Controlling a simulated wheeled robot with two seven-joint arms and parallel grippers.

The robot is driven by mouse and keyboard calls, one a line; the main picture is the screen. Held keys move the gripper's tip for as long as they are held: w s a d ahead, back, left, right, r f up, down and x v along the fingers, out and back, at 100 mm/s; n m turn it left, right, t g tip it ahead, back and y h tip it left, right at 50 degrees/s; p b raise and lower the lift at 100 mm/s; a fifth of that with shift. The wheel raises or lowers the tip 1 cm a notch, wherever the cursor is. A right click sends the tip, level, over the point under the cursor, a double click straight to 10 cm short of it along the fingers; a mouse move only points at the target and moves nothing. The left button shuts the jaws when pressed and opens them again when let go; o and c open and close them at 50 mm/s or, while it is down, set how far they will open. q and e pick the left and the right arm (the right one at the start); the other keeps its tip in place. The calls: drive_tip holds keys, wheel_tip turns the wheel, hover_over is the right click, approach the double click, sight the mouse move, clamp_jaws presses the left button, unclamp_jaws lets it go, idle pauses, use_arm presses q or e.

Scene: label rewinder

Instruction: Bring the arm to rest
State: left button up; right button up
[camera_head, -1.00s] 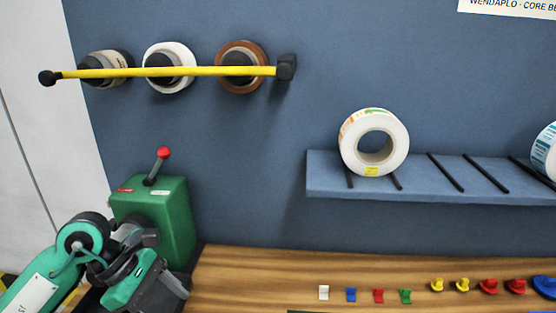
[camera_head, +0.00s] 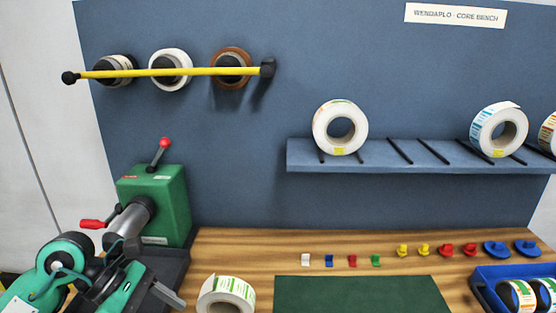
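My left arm is folded in the lower left corner, in front of the green rewinder (camera_head: 158,205). My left gripper (camera_head: 165,292) is low in the view, just left of a white label roll (camera_head: 228,294) that the bottom edge cuts off. One grey finger shows; I cannot tell whether the gripper is open or shut. No roll shows in it. My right gripper is not in view. The rewinder has a red-knobbed lever (camera_head: 160,151), a grey spindle (camera_head: 128,221) and a red handle (camera_head: 93,224).
A wall shelf (camera_head: 375,162) holds several white label rolls (camera_head: 325,128). Three cores hang behind a yellow bar (camera_head: 195,71). Small coloured parts (camera_head: 402,250) line the wooden bench (camera_head: 230,240) behind a green mat (camera_head: 360,295). A blue bin (camera_head: 515,272) holds rolls at right.

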use_arm(q)
drive_tip(key=d+r+n+t+h, duration=0.5)
drive_tip(key=d+r+n+h, duration=0.3)
drive_tip(key=r+n+h, duration=0.3)
drive_tip(key=w+a+f+n+t+y, duration=0.3)
drive_tip(key=a+n+t+y, duration=0.35)
drive_tip(key=n, duration=0.65)
drive_tip(key=w+a+f+n+t+y, duration=0.35)
drive_tip(key=n+t+y, duration=0.45)
drive_tip(key=n+t, duration=0.45)
drive_tip(key=s+a+f+n+g+y, duration=0.2)
drive_tip(key=a+f+n+g+y, duration=0.2)
drive_tip(key=f+n+g+y, duration=0.45)
drive_tip(key=s+d+f+n+g+h, duration=0.3)
drive_tip(key=s+f+n+g, duration=0.6)
drive_tip(key=s+f, duration=1.1)
wheel_tip(320, 180, down, 30)
drive_tip(key=m+g+p, duration=0.2)
drive_tip(key=g, duration=0.2)
drive_tip(key=s+a+f+g+p, duration=0.1)
drive_tip(key=s+a+f, duration=0.2)
drive_tip(key=s+f, duration=1.6)
drive_tip(key=shift+s+a, duration=0.15)
drive_tip(key=shift+s, duration=0.15)
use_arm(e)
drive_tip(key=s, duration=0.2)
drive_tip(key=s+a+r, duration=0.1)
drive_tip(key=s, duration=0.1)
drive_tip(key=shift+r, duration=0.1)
